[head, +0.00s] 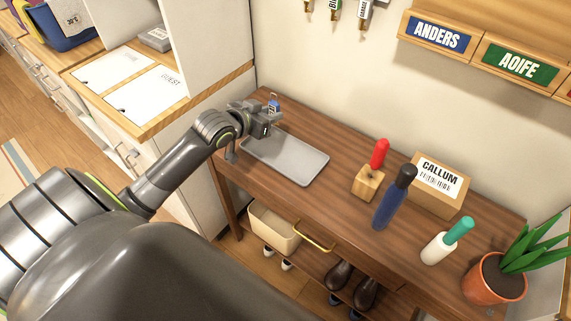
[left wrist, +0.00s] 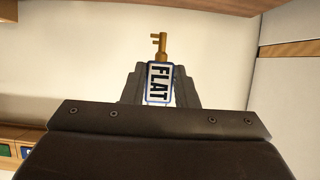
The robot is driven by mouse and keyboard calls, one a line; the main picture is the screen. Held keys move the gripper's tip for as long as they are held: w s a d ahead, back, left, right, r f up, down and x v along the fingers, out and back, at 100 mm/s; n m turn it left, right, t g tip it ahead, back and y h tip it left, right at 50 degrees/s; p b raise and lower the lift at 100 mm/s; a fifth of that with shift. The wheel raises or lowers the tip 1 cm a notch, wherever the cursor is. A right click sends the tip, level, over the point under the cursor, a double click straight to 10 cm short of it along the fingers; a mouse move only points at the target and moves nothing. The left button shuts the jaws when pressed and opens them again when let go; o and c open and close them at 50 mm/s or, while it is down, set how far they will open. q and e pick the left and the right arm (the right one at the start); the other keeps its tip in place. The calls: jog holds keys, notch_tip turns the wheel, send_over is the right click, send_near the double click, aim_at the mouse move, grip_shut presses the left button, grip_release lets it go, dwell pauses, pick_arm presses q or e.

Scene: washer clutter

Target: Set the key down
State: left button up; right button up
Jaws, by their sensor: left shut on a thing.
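The key (left wrist: 159,44) is brass, with a blue-edged white tag (left wrist: 160,82) that reads FLAT, seen in the left wrist view. My left gripper (left wrist: 160,88) is shut on the tag, and the key's toothed end sticks out past the fingertips. In the head view my left gripper (head: 268,112) is over the back left of the brown table, beside the far left end of a grey tray (head: 287,158). A small blue piece of the tag (head: 273,105) shows at the fingers. The tray is empty. My right gripper does not show.
On the table (head: 330,222) stand a wooden block with a red-handled item (head: 379,154), a blue bottle (head: 392,200), a CALLUM box (head: 441,183), a white bottle (head: 446,241) and a potted plant (head: 495,277). A white cabinet (head: 190,125) borders the table's left.

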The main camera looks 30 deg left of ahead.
pick_arm(q)
notch_tip(320, 180, down, 6)
jog(key=shift+w, duration=0.15)
jog(key=shift+f, duration=2.05)
jog(key=shift+f, duration=0.15)
jog(key=o, duration=0.9)
jog(key=shift+o, duration=0.2)
jog(key=shift+s+a+r, duration=0.1)
jog(key=shift+s+r, duration=0.1)
jog(key=shift+r, duration=0.05)
jog(key=v, duration=1.1)
jog(key=shift+s+r, duration=0.25)
